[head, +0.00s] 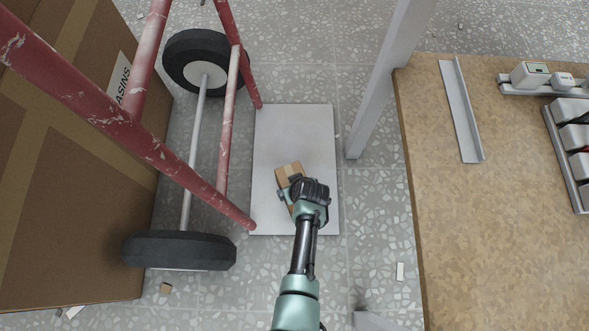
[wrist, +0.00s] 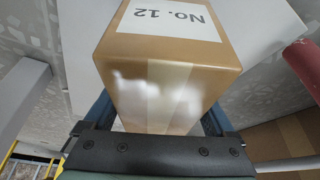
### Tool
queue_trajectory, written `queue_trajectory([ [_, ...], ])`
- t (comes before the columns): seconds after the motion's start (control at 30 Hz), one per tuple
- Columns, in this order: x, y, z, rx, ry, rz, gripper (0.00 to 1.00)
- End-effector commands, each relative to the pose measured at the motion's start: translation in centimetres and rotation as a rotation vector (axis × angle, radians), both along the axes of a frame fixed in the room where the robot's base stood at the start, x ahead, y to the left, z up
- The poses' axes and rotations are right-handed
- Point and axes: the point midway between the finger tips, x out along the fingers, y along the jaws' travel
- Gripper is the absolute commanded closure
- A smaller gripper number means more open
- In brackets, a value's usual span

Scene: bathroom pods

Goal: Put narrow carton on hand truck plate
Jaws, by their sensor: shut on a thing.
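The narrow carton (head: 289,171) is a small brown box with a lighter tape strip. In the wrist view the carton (wrist: 165,85) fills the middle, with a white label reading "NO. 12" on its end face. My gripper (head: 297,187) is shut on it, one finger on each side. The hand truck plate (head: 292,130) is a flat light-grey panel on the floor, joined to the red hand truck frame (head: 228,125). The carton is over the plate's middle. I cannot tell whether it touches the plate. My gripper hides part of the carton.
Black hand truck wheels (head: 200,62) and a large brown box (head: 70,150) are at the left. A grey post (head: 383,80) stands right of the plate beside a wood-topped table (head: 480,230) holding a metal angle strip (head: 461,110) and trays. Small scraps lie on the floor.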

Motion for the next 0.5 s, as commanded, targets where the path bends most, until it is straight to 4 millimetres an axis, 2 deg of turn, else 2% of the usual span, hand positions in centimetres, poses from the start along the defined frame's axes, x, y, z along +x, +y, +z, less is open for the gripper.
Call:
queue_trajectory([
  [0.33, 0.17, 0.00, -0.25, 0.001, -0.004, -0.001, 0.99],
  [0.37, 0.06, -0.02, -0.25, 0.000, -0.001, -0.001, 0.07],
  [0.4, 0.05, -0.01, -0.20, 0.000, -0.001, -0.001, 0.00],
  [0.5, 0.04, -0.02, -0.19, 0.000, -0.001, -0.001, 0.00],
])
